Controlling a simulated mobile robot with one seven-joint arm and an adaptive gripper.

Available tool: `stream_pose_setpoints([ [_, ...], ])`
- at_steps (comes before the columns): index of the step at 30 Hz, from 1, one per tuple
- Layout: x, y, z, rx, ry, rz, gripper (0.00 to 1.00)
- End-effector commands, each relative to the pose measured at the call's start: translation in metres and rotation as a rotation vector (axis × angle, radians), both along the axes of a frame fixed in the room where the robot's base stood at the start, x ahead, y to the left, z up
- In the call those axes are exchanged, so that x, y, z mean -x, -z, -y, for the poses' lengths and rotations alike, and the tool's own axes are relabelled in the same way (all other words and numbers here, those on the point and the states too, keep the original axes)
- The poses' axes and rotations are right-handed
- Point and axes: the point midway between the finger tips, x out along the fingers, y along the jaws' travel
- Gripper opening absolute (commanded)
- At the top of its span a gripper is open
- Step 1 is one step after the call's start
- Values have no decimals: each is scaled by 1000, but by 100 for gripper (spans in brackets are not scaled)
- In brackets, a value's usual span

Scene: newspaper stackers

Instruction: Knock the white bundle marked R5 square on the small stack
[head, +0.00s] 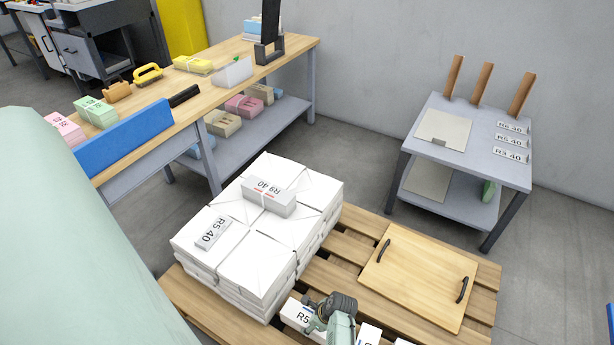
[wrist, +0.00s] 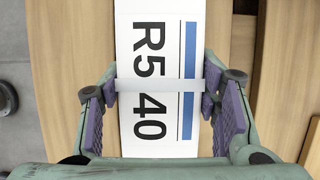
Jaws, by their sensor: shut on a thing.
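My gripper (head: 328,318) is low over the front of the pallet, with its fingers on both long sides of a white bundle marked R5 40 (head: 297,314). In the wrist view the bundle (wrist: 157,25) has a blue stripe and a pale band across its middle. The purple finger pads (wrist: 160,105) press on its sides near the band. Its far end runs out of the wrist view. Another white bundle (head: 369,335) shows partly just right of my gripper. My arm and the picture edge hide what lies under them, so I cannot tell how they are stacked.
A large block of white bundles (head: 260,270) fills the pallet's left; a grey R9 40 bundle (head: 267,197) and an R5 40 piece (head: 212,233) lie on it. A wooden board with black handles (head: 418,275) lies on the right. A grey table (head: 470,155) stands behind.

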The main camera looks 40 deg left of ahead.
Motion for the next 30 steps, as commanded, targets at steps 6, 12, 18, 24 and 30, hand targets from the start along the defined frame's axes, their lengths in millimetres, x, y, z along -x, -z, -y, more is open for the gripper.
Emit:
stream_pose_setpoints([
  [6, -3, -2, 6, -3, 0, 3, 0],
  [12, -3, -1, 7, -1, 1, 2, 0],
  [18, -3, -3, 7, -1, 1, 2, 0],
  [24, -3, -14, 7, -1, 1, 2, 0],
  [30, -3, -27, 8, 0, 2, 1, 0],
])
